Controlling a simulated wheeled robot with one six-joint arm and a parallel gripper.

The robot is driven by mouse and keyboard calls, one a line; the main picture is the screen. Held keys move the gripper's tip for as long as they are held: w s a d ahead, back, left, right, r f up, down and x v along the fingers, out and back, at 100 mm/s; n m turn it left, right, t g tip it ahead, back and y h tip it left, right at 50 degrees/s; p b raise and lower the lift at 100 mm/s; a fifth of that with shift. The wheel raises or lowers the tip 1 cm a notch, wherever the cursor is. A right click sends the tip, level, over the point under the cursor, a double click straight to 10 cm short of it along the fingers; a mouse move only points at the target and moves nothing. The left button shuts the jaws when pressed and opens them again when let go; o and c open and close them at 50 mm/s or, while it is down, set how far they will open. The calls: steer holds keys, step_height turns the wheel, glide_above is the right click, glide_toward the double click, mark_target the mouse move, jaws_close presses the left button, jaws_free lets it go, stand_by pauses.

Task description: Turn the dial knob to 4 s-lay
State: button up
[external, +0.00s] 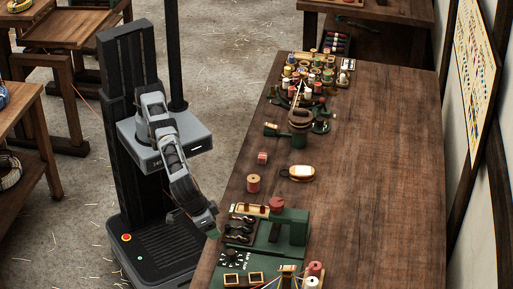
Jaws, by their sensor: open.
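A dark dial knob (234,258) ringed by small pale marks sits on the green machine (284,236) near the front edge of the table. The marks are too small to read, so I cannot tell its setting. My gripper (213,233) is open, just left of and behind the dial at the table's left edge, apart from the knob. Its fingertips are small and partly hidden in this view.
The wooden table (370,150) is clear on its right side. Spools crowd its far end (308,80). A wooden spool (253,183) and an oval cream-topped object (299,173) lie mid-table. Dark levers (240,227), a red knob (276,204) and yellow-framed parts (243,279) flank the dial.

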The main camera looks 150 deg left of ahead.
step_height(320, 180, up, 5)
steer(key=n+b, duration=0.1)
steer(key=b, duration=0.1)
glide_above(231, 251)
steer(key=s, duration=0.2)
steer(key=s+a+m+t+h+b, duration=0.1)
steer(key=s+a+m+h, duration=0.25)
steer(key=m, duration=0.55)
steer(key=w+d+f+m, duration=0.1)
steer(key=f+m, duration=0.2)
steer(key=f, duration=0.3)
steer(key=w+d+f+m+t+h+p, duration=0.1)
steer(key=w+f+m, duration=0.1)
steer(key=f, duration=0.4)
steer(key=w+d+f+m+t+h, duration=0.1)
steer(key=w+f+m, duration=0.1)
steer(key=f+m, duration=0.3)
steer(key=shift+w+d+f, duration=0.15)
steer(key=shift+d+f, duration=0.1)
steer(key=shift+f, duration=0.15)
steer(key=c, duration=0.9)
